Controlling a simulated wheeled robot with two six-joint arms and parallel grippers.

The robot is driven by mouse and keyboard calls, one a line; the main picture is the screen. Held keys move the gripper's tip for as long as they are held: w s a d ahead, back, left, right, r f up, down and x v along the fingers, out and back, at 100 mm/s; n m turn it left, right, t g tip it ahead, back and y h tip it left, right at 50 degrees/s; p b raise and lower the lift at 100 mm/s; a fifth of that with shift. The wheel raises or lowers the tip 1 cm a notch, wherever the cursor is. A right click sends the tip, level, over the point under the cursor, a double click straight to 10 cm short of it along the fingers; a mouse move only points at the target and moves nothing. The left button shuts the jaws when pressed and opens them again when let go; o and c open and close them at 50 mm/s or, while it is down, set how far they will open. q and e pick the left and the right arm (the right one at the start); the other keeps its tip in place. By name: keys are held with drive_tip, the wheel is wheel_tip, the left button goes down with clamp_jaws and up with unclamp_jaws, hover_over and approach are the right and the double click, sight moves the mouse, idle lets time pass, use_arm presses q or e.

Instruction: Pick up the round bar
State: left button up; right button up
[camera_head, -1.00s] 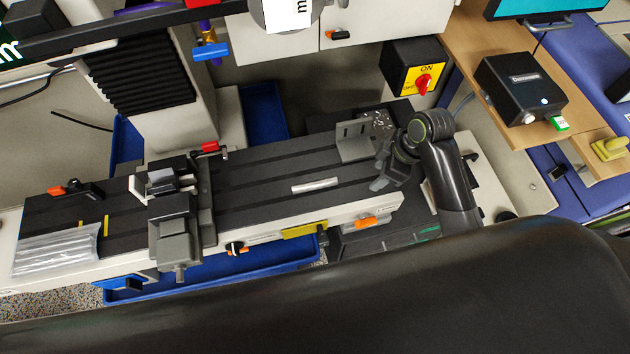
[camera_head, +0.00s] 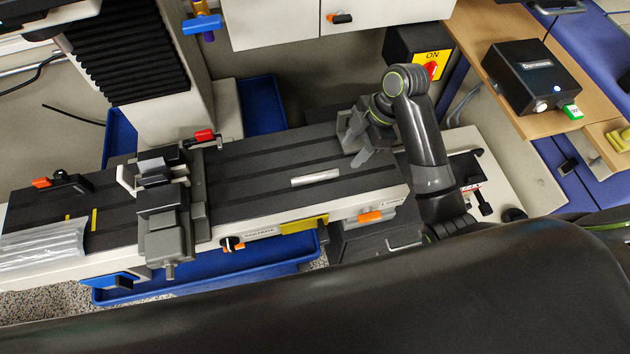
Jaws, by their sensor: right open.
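A short, pale silver round bar (camera_head: 315,178) lies flat on the dark slotted machine table (camera_head: 255,172), right of the grey vise (camera_head: 163,205). My right gripper (camera_head: 353,150) is above the table's right end, up and to the right of the bar. Its two grey fingers are apart and point down and left, with nothing visible between them. The gripper does not touch the bar. My left gripper is not in view.
Clear wrapped bars (camera_head: 42,245) lie at the table's left end. The vise has a small red-handled lever (camera_head: 204,135) behind it. The table is clear around the bar. A black box (camera_head: 533,75) stands on a wooden bench at right.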

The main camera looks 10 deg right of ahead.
sight(331, 172)
drive_tip(key=shift+b+x, duration=1.75)
drive_tip(key=shift+x, duration=0.95)
drive_tip(key=b+x, duration=0.1)
drive_tip(key=x, duration=0.3)
drive_tip(key=shift+w+a+r+b, duration=0.15)
drive_tip(key=shift+w+a+b, duration=0.05)
drive_tip(key=shift+a+b, duration=0.2)
drive_tip(key=shift+r, duration=0.1)
clamp_jaws()
